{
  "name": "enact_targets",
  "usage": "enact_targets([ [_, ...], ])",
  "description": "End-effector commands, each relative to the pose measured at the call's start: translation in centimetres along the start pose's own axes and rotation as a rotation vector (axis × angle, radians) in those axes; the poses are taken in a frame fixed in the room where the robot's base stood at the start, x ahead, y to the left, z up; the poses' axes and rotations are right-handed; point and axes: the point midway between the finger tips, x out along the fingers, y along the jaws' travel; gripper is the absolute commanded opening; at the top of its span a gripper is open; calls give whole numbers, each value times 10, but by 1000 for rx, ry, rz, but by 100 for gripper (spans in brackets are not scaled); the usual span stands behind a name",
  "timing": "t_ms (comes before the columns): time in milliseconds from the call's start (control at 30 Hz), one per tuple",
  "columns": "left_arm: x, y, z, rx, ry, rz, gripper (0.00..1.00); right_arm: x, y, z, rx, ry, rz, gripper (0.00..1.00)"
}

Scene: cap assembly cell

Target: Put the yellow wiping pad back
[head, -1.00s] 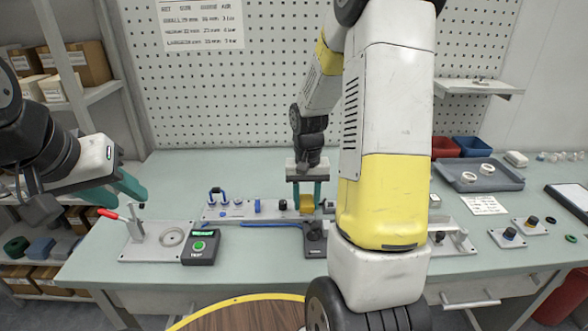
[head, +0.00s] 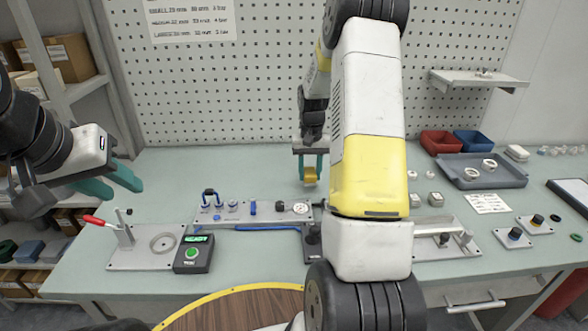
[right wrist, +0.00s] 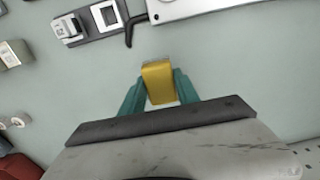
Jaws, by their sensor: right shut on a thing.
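The yellow wiping pad (head: 310,176) is held between the teal fingers of my right gripper (head: 311,168), a little above the table behind the long fixture plate. The pad also shows in the right wrist view (right wrist: 159,82), with a finger on each side. My right gripper is shut on it. My left gripper (head: 112,184) is at the left, over the table's left edge, with its teal fingers apart and nothing between them.
The fixture plate (head: 275,212) carries several small parts and a round gauge. A black tester (head: 193,254) and a red-handled clamp plate (head: 140,258) stand at front left. A grey tray (head: 483,173) and red (head: 440,142) and blue bins (head: 473,143) are at right. The table's back left is clear.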

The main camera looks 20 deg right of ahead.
Motion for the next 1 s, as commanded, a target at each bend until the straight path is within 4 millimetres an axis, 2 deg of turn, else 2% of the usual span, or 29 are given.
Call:
enact_targets([
  [167, 0, 0, 0, 0, 0, 0, 36, 2, 2, -12, 1, 0, 0, 0],
  [400, 0, 0, 0, 0, 0, 0, 36, 35, 1, -11, -1, -2, 0, 0],
  [767, 0, 0, 0, 0, 0, 0, 36, 39, 1, -12, 0, -1, 0, 0],
  [800, 0, 0, 0, 0, 0, 0, 36, 39, 2, -12, 0, -1, 0, 43],
  [900, 0, 0, 0, 0, 0, 0, 36, 39, 2, -12, 0, 0, 0, 59],
  [1000, 0, 0, 0, 0, 0, 0, 36, 39, 2, -12, 0, 0, 0, 59],
])
